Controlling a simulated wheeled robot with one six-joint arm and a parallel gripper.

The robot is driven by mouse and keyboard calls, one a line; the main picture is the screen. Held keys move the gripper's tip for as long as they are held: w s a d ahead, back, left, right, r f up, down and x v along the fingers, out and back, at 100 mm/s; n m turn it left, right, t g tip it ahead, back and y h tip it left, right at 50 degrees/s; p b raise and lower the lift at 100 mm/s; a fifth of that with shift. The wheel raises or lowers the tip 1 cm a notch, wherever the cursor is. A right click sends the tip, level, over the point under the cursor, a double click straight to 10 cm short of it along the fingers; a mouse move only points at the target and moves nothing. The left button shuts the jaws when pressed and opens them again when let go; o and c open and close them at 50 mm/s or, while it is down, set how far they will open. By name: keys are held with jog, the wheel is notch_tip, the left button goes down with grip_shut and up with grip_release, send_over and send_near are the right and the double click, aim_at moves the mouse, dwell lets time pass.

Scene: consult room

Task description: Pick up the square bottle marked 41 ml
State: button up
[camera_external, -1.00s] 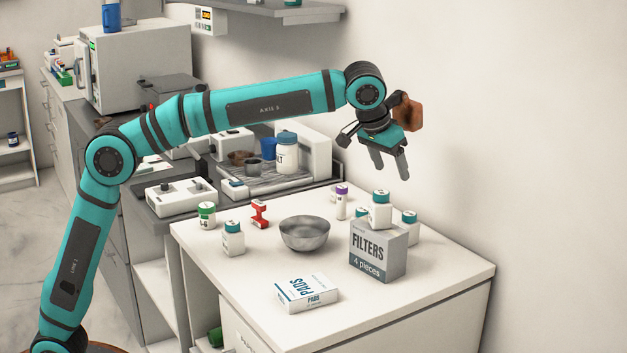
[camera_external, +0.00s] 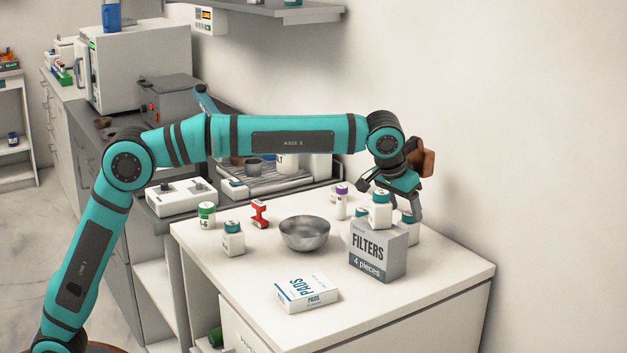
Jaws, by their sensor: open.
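Several square white bottles with teal caps are in view, and I cannot read 41 ml on any of them. One square bottle (camera_external: 380,213) stands on top of the grey FILTERS box (camera_external: 371,262). Another bottle (camera_external: 409,232) stands behind the box at its right, partly hidden. A third square bottle (camera_external: 233,240) stands at the left of the table. My gripper (camera_external: 405,208) is open, pointing down just above and behind the box, close to the right-hand bottle. One finger shows beside that bottle; the other is mostly hidden behind the bottle on the box.
A metal bowl (camera_external: 305,233), a PADS box (camera_external: 307,293), a green-capped bottle (camera_external: 207,214), a red object (camera_external: 259,213) and a purple-capped vial (camera_external: 341,202) stand on the white table (camera_external: 420,307). The wall is close behind the gripper. The table's front right is clear.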

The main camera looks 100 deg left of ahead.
aim_at(407, 214)
jog(key=shift+x, duration=2.7)
jog(key=shift+w+a+r, duration=0.1)
jog(key=c, duration=1.1)
jog(key=shift+o, duration=0.2)
jog(key=shift+r, duration=0.1)
